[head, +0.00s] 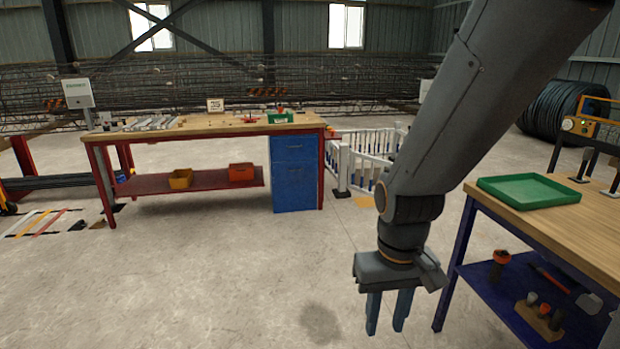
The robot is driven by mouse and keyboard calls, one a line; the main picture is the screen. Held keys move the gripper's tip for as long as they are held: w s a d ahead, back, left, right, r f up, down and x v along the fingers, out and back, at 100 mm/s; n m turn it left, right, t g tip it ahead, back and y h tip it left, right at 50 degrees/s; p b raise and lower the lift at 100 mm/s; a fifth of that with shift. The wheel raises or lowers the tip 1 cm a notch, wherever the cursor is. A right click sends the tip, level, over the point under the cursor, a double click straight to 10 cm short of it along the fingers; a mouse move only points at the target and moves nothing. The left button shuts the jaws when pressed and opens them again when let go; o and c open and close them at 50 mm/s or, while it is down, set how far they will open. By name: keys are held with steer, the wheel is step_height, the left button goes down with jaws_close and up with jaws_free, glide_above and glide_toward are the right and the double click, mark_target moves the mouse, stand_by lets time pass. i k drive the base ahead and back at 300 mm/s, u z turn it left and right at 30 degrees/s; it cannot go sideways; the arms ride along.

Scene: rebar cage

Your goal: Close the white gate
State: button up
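A low white picket fence (343,168) stands on the floor just right of the far workbench. It has white posts and slats, with a panel (366,172) angled away from the front post. I cannot tell for sure which panel is the gate or how far open it is. My arm hides the fence's right part. My gripper (387,312) hangs pointing down in the foreground, well this side of the fence. Its two blue fingers are apart with nothing between them.
The far workbench (228,125) with a blue drawer cabinet (295,172) stands left of the fence. A near wooden bench (560,230) with a green tray (528,191) is close on my right. The concrete floor between them is open.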

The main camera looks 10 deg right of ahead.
mark_target(353, 154)
steer(key=z, duration=0.1)
steer(key=i, duration=1.8)
steer(key=z, duration=0.45)
steer(key=i, duration=1.9)
steer(key=z, duration=0.55)
steer(key=i, duration=1.5)
steer(key=z, duration=0.3)
